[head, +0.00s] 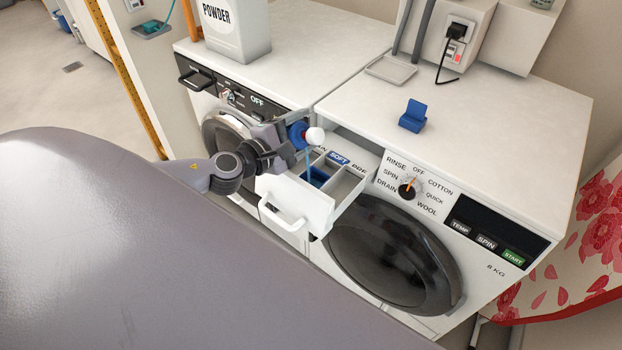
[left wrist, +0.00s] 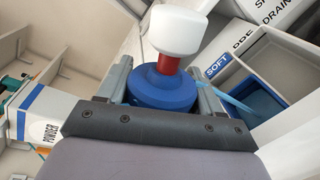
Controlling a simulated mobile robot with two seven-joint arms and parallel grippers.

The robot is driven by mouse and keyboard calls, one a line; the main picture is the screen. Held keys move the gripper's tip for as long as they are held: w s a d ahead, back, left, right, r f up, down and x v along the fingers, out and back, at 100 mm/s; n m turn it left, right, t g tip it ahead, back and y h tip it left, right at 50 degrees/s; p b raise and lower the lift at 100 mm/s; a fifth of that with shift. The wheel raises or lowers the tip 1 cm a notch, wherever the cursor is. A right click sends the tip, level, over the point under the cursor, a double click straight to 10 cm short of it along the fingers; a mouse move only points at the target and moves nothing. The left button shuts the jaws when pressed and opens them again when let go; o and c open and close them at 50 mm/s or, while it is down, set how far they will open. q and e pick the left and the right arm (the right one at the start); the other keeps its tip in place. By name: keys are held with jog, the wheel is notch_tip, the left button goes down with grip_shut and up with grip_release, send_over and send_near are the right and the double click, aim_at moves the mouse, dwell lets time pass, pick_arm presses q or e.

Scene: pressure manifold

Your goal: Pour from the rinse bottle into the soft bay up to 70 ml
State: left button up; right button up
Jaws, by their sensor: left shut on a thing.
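My left gripper (head: 285,148) is shut on the rinse bottle (head: 298,134), a blue body with a red neck and a white rounded top. The bottle is tilted beside and above the open drawer (head: 296,203). In the left wrist view the bottle (left wrist: 160,90) sits between both fingers (left wrist: 162,85). A thin light-blue stream (left wrist: 236,104) runs from beside it towards the bay by the SOFT label (left wrist: 217,66). Blue liquid shows in that soft bay (head: 314,178), also in the left wrist view (left wrist: 268,103); its level cannot be read. My right gripper is out of view.
The drawer belongs to the right washer (head: 480,120), below its white top. A small blue block-like holder (head: 412,116) and a shallow grey tray (head: 391,69) stand on top. A powder container (head: 235,35) stands on the left machine. Much of the right top is clear.

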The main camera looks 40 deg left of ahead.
pick_arm(q)
jog(key=shift+d+r+m+p, duration=0.1)
jog(key=shift+r+m+p, duration=0.1)
jog(key=shift+m+p, duration=0.45)
dwell(1.9)
jog(key=shift+d+m+y+p, duration=0.2)
jog(key=shift+m+y+p, duration=0.15)
jog(key=shift+p, duration=0.3)
dwell(0.5)
